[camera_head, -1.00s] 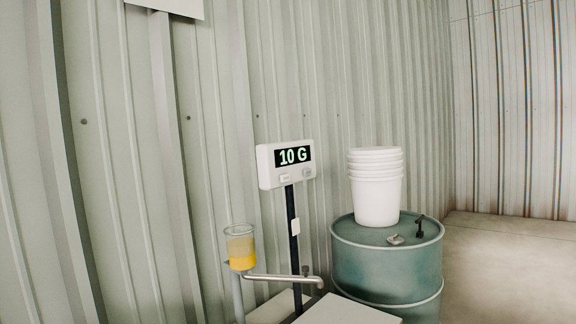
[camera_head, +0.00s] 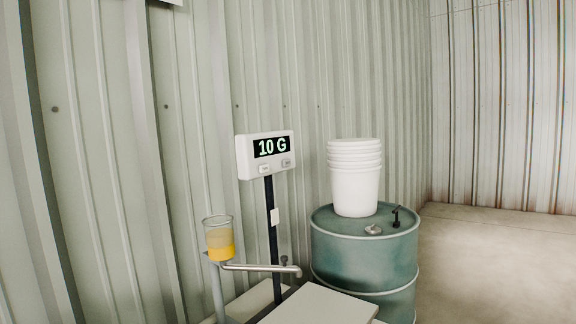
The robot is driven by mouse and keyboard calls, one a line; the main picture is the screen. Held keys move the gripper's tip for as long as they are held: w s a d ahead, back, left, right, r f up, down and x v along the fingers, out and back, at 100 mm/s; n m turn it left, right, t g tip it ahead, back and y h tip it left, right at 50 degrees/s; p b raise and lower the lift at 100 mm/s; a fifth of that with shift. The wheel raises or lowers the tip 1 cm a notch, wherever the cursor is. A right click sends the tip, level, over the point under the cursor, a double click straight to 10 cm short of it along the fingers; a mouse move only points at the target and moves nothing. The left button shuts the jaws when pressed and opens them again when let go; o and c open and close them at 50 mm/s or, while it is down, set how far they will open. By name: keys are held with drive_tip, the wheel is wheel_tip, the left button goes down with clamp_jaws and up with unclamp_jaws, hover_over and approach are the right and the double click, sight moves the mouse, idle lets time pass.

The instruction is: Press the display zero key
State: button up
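The white display box (camera_head: 266,155) stands on a dark post (camera_head: 271,222) in front of the corrugated wall, near the middle of the head camera view. Its black screen (camera_head: 271,146) reads "10 G" in pale green. Two small keys sit below the screen, a left key (camera_head: 265,169) and a right key (camera_head: 286,163). Their labels are too small to read. My gripper is not in the picture.
The scale's pale platform (camera_head: 322,306) is at the bottom. A clear cup with yellow contents (camera_head: 219,240) stands left of the post, beside a metal pipe (camera_head: 262,268). White stacked buckets (camera_head: 355,180) sit on a green drum (camera_head: 350,250). Open floor (camera_head: 490,260) lies right.

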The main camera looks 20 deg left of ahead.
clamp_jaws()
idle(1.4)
